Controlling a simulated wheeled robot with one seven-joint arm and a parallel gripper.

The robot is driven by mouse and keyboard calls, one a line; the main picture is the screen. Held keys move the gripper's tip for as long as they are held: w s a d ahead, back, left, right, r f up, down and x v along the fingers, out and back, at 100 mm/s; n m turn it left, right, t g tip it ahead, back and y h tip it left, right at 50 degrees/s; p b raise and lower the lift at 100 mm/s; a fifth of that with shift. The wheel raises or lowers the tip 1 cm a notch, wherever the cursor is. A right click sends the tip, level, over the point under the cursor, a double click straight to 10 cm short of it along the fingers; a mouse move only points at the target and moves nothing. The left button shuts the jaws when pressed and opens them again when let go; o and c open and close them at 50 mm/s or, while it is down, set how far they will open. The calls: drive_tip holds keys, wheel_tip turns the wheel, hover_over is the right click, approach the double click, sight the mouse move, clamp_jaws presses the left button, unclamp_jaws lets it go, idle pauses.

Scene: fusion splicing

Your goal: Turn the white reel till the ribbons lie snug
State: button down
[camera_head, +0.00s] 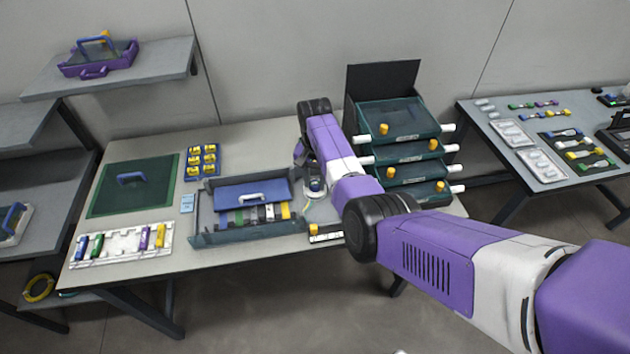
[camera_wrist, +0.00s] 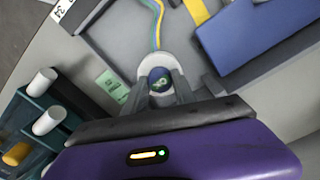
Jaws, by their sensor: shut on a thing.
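My gripper (camera_wrist: 160,90) is shut on this hub, one grey finger on each side. Thin yellow and teal ribbons (camera_wrist: 158,27) run from the reel's far edge to the top of the wrist view; I cannot tell how snug they lie. In the head view my gripper (camera_head: 315,181) points down at the reel, which my arm partly hides.
A stack of green drawers (camera_head: 400,118) with white handles and yellow knobs stands close on the right. A white rack (camera_head: 122,242) and a green mat (camera_head: 132,185) lie farther left.

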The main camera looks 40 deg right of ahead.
sight(315, 183)
drive_tip(key=shift+m, duration=0.9)
drive_tip(key=c, duration=1)
unclamp_jaws()
drive_tip(key=shift+r, duration=0.1)
wheel_tip(315, 183, up, 8)
drive_tip(key=shift+f+b, duration=0.2)
drive_tip(key=shift+b, duration=0.2)
